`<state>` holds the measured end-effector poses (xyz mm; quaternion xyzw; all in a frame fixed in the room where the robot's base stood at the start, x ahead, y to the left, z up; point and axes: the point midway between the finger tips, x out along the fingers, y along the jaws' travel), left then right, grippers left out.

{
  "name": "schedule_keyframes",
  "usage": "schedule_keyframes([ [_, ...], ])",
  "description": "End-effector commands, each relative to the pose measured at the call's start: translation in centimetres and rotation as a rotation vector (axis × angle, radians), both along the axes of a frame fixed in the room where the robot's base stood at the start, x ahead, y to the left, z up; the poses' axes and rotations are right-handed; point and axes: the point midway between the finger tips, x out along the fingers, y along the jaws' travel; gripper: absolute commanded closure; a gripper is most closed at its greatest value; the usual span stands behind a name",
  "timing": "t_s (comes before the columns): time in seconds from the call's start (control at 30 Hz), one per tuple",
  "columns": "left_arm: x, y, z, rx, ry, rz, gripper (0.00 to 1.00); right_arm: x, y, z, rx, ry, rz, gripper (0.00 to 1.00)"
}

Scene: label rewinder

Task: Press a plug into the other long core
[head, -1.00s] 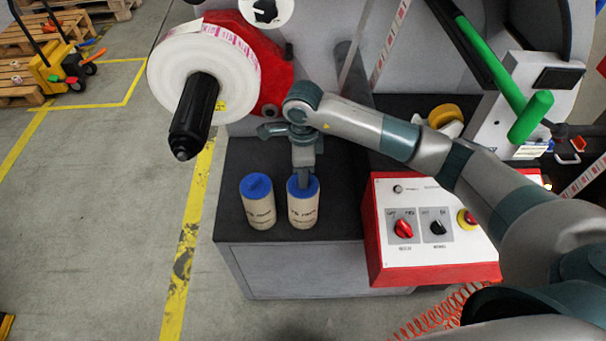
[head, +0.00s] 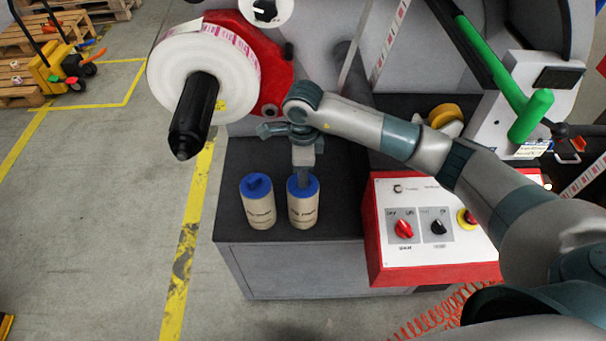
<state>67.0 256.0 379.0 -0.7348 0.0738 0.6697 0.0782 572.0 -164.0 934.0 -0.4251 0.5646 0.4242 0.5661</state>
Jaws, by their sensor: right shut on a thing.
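Two long tan cores stand upright side by side on the dark top of a grey cabinet. The left core (head: 260,211) has a blue plug (head: 256,184) at its top. The right core (head: 302,212) also has a blue plug (head: 311,187) at its top. My right gripper (head: 303,183) points straight down onto the right core and is shut on the middle of its blue plug. The fingertips partly hide that plug, so I cannot tell how deep it sits. My left gripper is not in view.
A white label roll (head: 188,72) on a black spindle (head: 194,118) juts out at upper left. A red-edged control panel (head: 420,262) with knobs stands right of the cores. The dark cabinet top (head: 232,215) is bare around the cores.

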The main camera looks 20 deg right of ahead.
Motion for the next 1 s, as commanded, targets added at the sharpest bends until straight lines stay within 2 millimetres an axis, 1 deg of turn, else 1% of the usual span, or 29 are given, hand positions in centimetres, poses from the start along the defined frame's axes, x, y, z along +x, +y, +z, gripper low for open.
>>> schedule_keyframes([
  [0.13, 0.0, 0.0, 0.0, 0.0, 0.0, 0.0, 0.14, -0.2, 0.0, -0.3, -0.002, 0.005, 0.001, 1.0],
  [0.17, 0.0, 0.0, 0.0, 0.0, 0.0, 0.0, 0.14, -0.2, 0.0, -0.3, -0.001, 0.006, 0.001, 0.85],
  [0.2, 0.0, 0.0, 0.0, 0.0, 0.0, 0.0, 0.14, -0.2, 0.0, -0.3, -0.002, 0.005, 0.001, 0.76],
  [0.23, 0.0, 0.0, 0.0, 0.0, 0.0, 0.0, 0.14, -0.2, 0.0, -0.3, -0.001, 0.004, 0.001, 0.68],
  [0.67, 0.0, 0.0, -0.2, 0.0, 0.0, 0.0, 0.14, 0.0, 0.0, 0.2, -0.001, 0.001, 0.0, 0.68],
  [0.87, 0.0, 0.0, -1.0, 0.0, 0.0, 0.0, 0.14, 0.1, 0.0, 1.9, 0.0, -0.001, 0.0, 0.68],
  [1.0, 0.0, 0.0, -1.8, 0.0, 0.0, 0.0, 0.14, 0.1, 0.0, 4.1, 0.0, -0.001, 0.001, 0.68],
])
